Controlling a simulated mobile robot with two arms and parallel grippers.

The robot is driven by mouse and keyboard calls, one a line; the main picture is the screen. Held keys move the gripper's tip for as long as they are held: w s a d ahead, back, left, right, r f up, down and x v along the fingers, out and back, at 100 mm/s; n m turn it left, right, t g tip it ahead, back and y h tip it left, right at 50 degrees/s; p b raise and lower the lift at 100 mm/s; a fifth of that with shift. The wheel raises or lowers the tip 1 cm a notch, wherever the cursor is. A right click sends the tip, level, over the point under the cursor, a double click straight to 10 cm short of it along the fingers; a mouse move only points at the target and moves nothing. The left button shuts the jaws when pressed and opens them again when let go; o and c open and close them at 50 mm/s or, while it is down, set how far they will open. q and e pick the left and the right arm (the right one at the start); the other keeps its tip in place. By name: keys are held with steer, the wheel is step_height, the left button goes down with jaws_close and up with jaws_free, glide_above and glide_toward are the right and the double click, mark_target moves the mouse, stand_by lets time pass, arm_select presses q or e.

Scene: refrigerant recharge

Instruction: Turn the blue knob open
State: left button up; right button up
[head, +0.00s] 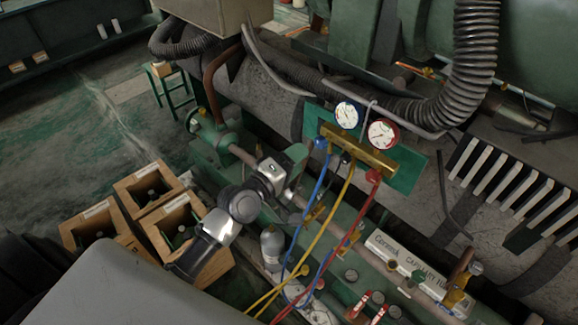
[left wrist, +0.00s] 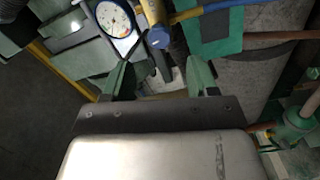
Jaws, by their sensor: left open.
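The blue knob (head: 320,143) is on the left end of the brass manifold (head: 358,147). It also shows in the left wrist view (left wrist: 158,40), above the middle of the gap between my fingertips. My left gripper (head: 299,156) is open, just left of and slightly below the knob in the head view. Its two fingers (left wrist: 160,68) show in the left wrist view with nothing held between them. I cannot tell whether they touch the knob. My right gripper is not in view.
The blue-rimmed gauge (head: 347,115) and red-rimmed gauge (head: 382,134) sit above the manifold. A red knob (head: 373,176) is on its right end. Blue, yellow (head: 333,210) and red hoses hang below. Wooden boxes (head: 150,186) stand at lower left.

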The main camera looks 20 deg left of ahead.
arm_select(q)
steer(key=shift+v, duration=1.1)
steer(key=s+a+f+m+g+y, duration=0.1)
steer(key=s+f+m+g, duration=0.15)
steer(key=f, duration=0.85)
steer(key=s+a+f+m+g+y, duration=0.1)
steer(key=s+f+g+y, duration=0.2)
steer(key=f, duration=0.8)
steer(key=s+a+f+m+g, duration=0.15)
steer(key=s+f, duration=0.25)
steer(key=f, duration=0.7)
steer(key=s+f+m+g, duration=0.3)
steer(key=s+f, duration=0.3)
steer(key=s, duration=0.4)
steer(key=s+f+m+g+y, duration=0.1)
steer(key=s+f+m+g, duration=0.2)
steer(key=s+f, duration=0.3)
steer(key=s+f+m+g+y, duration=0.1)
steer(key=s+f+m+g, duration=0.2)
steer(key=s+f, duration=0.4)
steer(key=s+d, duration=0.1)
steer(key=s, duration=0.8)
